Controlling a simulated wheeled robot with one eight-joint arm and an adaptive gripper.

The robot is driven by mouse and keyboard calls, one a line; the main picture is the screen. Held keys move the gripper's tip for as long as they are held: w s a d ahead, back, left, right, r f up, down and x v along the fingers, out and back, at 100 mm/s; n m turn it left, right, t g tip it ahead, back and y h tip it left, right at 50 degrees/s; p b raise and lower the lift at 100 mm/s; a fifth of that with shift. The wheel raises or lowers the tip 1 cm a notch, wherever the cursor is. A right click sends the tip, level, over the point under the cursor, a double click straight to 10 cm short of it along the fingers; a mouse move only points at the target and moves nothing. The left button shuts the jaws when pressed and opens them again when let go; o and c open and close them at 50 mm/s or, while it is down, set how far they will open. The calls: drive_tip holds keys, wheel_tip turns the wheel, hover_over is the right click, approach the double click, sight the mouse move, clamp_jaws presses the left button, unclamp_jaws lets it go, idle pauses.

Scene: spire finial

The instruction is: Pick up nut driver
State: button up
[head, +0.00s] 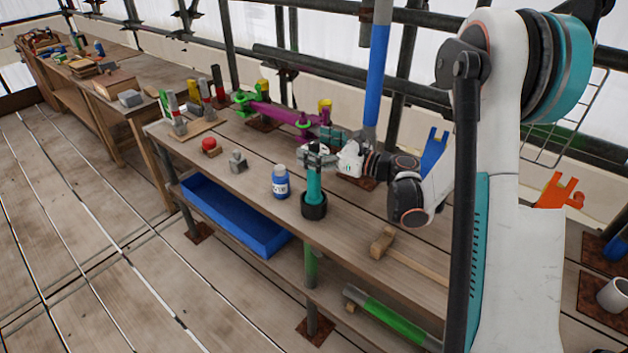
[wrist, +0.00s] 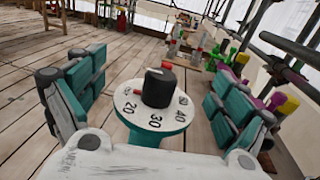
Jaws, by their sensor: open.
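The teal tool that looks like the nut driver (head: 315,187) stands upright on the near bench, its wide black foot on the bench top. Its upper end is partly hidden by my gripper (head: 320,157) in the head view. In the wrist view a teal body with a white dial (wrist: 153,112) marked 20, 30 and 40 and a black knob shows between my spread fingers; it appears to be the same tool's top. My fingers are open on either side of it, with visible gaps and no clear contact.
A blue-labelled bottle (head: 281,182) stands close left of the tool. A wooden mallet (head: 390,245) lies to the right. A grey block (head: 238,161), a red-topped item (head: 210,146) and a purple tool (head: 285,115) are farther left. A blue tray (head: 235,220) sits below.

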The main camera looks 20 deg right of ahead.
drive_tip(key=c, duration=2.2)
